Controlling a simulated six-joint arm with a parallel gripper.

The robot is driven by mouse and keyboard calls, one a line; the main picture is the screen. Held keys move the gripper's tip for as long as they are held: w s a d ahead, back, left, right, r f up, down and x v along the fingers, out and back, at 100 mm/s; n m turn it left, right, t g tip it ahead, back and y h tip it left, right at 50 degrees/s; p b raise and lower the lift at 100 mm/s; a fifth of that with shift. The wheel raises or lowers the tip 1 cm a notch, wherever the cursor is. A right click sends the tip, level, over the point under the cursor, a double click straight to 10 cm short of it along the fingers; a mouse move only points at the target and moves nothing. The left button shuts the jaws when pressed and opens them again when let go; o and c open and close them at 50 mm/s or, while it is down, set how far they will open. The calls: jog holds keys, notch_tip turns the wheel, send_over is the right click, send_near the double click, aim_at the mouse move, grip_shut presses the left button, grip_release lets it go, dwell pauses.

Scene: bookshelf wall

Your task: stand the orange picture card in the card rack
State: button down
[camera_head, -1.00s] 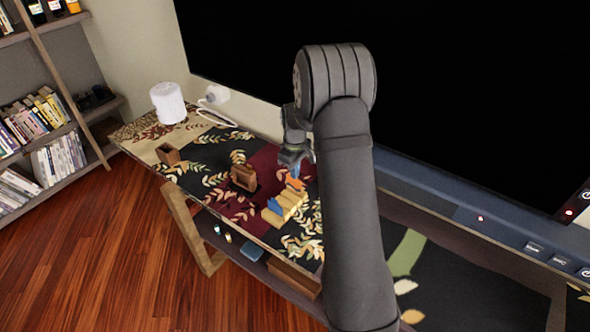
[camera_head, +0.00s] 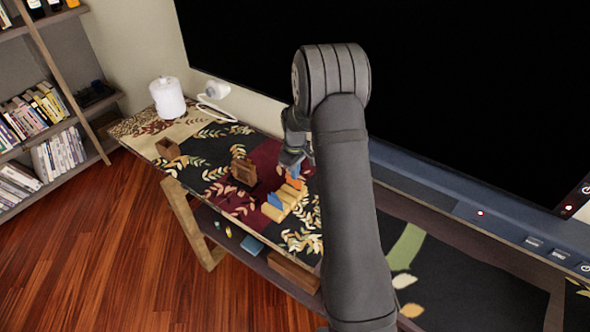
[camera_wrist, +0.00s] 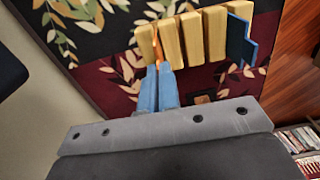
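The card rack (camera_head: 283,203) is a row of yellow bars with slots, standing on the patterned shelf top; it also shows in the wrist view (camera_wrist: 192,38). A blue card (camera_wrist: 238,42) stands in the slot at the rack's right end in the wrist view, and it shows at the near end in the head view (camera_head: 274,199). The orange card (camera_head: 294,182) is at the rack's far end. My gripper (camera_wrist: 159,68) has its blue fingers close together on the orange card, by the leftmost bars. Most of the card is hidden, so its depth in the slot cannot be told.
A brown wooden holder (camera_head: 244,171) and a small wooden box (camera_head: 167,149) stand left of the rack. A white canister (camera_head: 167,98) is at the far left. The large dark screen (camera_head: 450,90) rises close behind my arm.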

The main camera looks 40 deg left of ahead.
jog(key=shift+f, duration=0.2)
jog(key=c, duration=1.6)
grip_release()
jog(key=shift+o, duration=0.4)
jog(key=o, duration=0.3)
jog(key=shift+o, duration=0.2)
jog(key=shift+r, duration=0.15)
jog(key=shift+r, duration=3.4)
